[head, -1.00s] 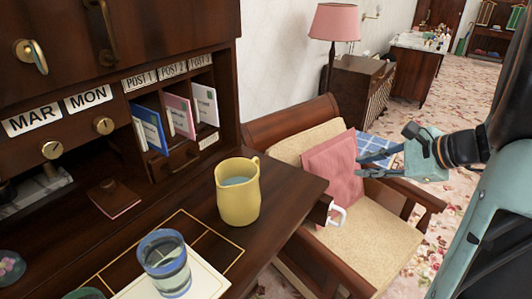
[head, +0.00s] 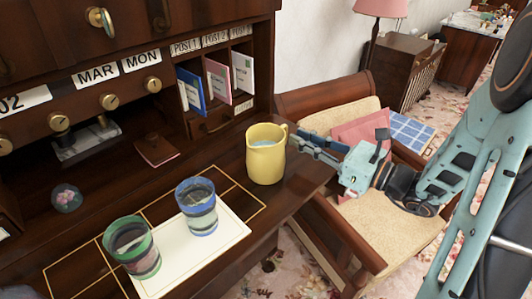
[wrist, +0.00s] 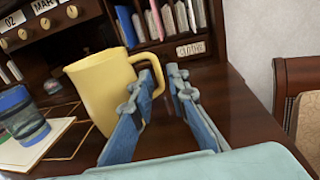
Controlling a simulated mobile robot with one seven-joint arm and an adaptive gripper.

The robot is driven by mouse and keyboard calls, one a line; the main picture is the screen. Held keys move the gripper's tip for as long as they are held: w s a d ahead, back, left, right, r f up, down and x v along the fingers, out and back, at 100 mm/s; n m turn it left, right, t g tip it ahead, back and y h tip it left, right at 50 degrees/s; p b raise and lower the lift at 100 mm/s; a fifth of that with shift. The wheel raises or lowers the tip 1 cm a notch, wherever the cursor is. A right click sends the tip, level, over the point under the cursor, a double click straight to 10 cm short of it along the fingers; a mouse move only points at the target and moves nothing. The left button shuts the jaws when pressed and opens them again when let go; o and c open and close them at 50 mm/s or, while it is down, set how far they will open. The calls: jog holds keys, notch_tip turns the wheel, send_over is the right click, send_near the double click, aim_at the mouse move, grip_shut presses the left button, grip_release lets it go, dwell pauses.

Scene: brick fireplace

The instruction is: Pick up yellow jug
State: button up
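The yellow jug (head: 266,155) stands upright on the dark desk top near its right edge. Its handle faces right, toward my gripper (head: 318,147). In the wrist view the jug (wrist: 98,90) is at left of centre, and its handle curves behind the tip of my left finger. My gripper (wrist: 162,78) is open, with a gap between its blue-padded fingers. The left finger overlaps the handle in this view; I cannot tell whether it touches. Part of the handle shows between the fingertips.
A blue-rimmed glass (head: 197,207) and a green-rimmed glass (head: 132,247) stand left of the jug, by a white sheet (head: 222,238). Letter slots (head: 216,82) rise behind. A cushioned wooden chair (head: 400,232) stands beyond the desk's right edge.

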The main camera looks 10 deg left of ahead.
jog(key=x, duration=0.5)
jog(key=shift+s+a+f, duration=0.15)
jog(key=shift+f, duration=0.2)
jog(key=shift+c, duration=0.3)
grip_shut()
jog(key=shift+r, duration=0.1)
